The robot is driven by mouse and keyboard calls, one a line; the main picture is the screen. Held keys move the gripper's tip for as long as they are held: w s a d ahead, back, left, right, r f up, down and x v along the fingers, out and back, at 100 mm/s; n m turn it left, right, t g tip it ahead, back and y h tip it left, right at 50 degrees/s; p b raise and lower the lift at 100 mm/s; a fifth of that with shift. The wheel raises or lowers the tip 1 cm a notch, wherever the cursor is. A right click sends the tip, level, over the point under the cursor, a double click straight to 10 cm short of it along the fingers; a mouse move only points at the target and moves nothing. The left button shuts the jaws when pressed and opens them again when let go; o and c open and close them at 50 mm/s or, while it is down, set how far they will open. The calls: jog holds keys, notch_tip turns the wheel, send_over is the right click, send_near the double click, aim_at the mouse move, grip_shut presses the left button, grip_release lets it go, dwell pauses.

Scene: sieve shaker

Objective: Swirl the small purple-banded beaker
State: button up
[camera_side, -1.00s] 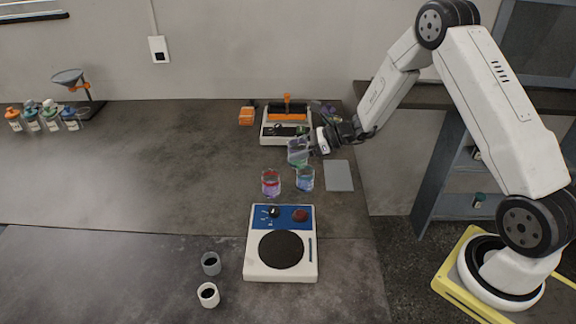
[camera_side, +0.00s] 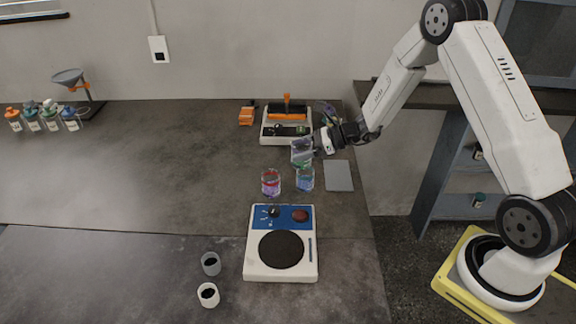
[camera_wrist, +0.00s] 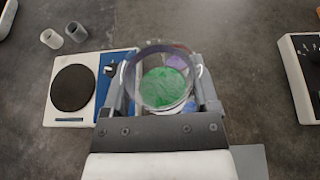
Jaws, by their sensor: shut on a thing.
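My gripper (camera_side: 316,146) is shut on a small clear beaker (camera_side: 302,154) with green liquid in it. I take it for the purple-banded one, though its band is too small to read surely. In the side view it is held up behind the two standing beakers. In the wrist view the beaker (camera_wrist: 163,82) sits between the two fingers, and I look down through its round rim onto the green liquid. A beaker with a reddish band and purple liquid (camera_side: 271,183) and a beaker with blue liquid (camera_side: 305,180) stand on the bench in front.
A white device with a blue panel and dark round plate (camera_side: 281,247) stands in front. A grey flat pad (camera_side: 339,176) lies to the right. A white and orange shaker (camera_side: 287,127) stands behind. Two small cups (camera_side: 209,294) are front left. The left bench is mostly clear.

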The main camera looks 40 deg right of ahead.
jog(key=shift+r, duration=0.1)
jog(key=shift+r, duration=2.45)
jog(key=shift+a, duration=0.15)
